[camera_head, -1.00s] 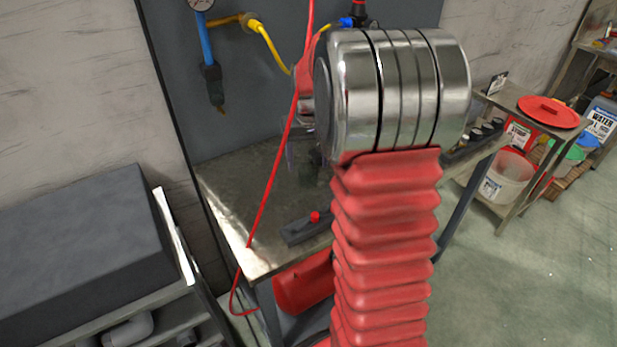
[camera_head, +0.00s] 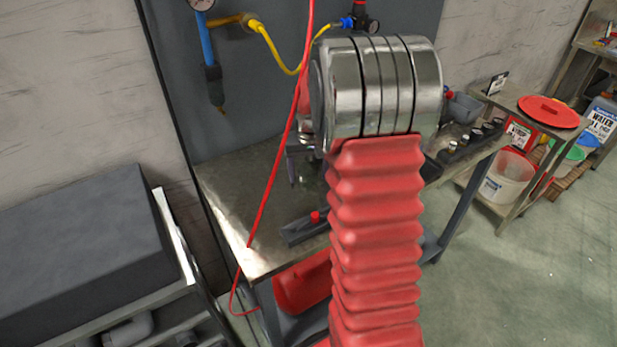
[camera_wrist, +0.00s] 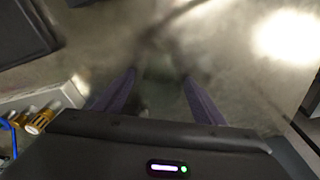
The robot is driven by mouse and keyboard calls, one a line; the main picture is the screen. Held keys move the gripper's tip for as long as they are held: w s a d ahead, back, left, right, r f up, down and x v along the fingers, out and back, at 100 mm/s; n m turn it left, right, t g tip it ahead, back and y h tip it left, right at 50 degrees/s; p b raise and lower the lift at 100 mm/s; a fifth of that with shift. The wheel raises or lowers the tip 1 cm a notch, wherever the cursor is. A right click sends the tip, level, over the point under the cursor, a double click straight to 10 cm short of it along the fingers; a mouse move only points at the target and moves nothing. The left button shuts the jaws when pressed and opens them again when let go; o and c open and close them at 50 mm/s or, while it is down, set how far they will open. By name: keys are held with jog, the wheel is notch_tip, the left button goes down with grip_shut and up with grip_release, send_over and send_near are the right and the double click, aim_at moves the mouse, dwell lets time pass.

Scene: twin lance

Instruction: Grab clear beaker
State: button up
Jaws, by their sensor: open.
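My gripper (camera_wrist: 159,73) is open in the wrist view, its two purple-grey fingers apart over the metal bench top (camera_wrist: 215,45). A faint, blurred, see-through shape shows between and just beyond the fingertips. It may be the clear beaker, but I cannot make out its outline or tell whether the fingers are around it. In the head view my arm hides most of the middle of the bench (camera_head: 235,200), and only part of my gripper shows left of the metal wrist. No clear beaker can be made out there.
A dark holder with a red knob (camera_head: 315,217) lies on the bench front. A red hose (camera_head: 275,165) hangs across the bench. A grey bowl (camera_head: 462,107) and small jars stand on the right. Brass fittings (camera_wrist: 40,120) show left in the wrist view, below a dark block (camera_wrist: 22,32).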

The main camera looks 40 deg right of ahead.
dwell(0.5)
jog(key=c, duration=1.1)
jog(key=shift+r, duration=0.1)
notch_tip(320, 180, up, 10)
jog(key=shift+f, duration=0.1)
